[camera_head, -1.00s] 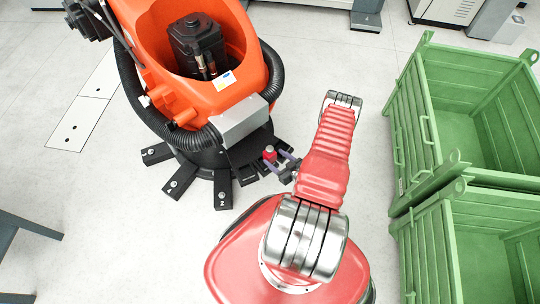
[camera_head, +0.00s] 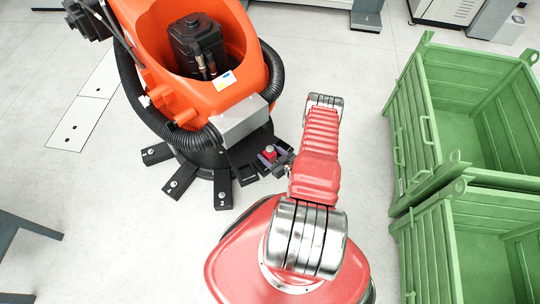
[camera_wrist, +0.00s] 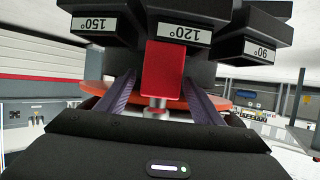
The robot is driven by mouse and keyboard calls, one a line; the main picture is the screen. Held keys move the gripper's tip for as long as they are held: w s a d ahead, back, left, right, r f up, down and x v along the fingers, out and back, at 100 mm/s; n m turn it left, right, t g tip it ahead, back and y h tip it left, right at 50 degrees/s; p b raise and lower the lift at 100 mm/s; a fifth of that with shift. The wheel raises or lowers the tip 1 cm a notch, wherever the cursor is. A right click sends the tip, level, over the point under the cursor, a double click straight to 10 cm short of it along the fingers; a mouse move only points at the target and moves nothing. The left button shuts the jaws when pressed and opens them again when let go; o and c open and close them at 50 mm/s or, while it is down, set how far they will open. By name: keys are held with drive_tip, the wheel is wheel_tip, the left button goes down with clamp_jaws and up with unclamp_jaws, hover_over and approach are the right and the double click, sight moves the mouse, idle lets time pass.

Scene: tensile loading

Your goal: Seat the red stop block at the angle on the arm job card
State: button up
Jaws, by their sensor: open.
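The red stop block (camera_head: 270,152) is at the right side of the orange robot's black base. In the wrist view the red block (camera_wrist: 163,70) stands between my two purple fingers, in front of the black arm labelled 120° (camera_wrist: 184,33), which reads upside down. A silver pin (camera_wrist: 154,104) shows at the block's near end; I cannot tell whether it sits in a hole. My gripper (camera_wrist: 160,95) is open around the block, with gaps beside it. In the head view my gripper (camera_head: 274,158) is at the block. A small card (camera_head: 226,81) on the orange housing is unreadable.
Labelled arms 150° (camera_wrist: 92,23) and 90° (camera_wrist: 263,50) flank the 120° arm closely. The orange robot (camera_head: 205,95) rises behind the base. Green crates (camera_head: 445,170) stand at the right. A grey table edge (camera_head: 25,225) is at left. Floor between is clear.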

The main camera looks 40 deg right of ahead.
drive_tip(key=shift+c, duration=0.2)
clamp_jaws()
idle(0.6)
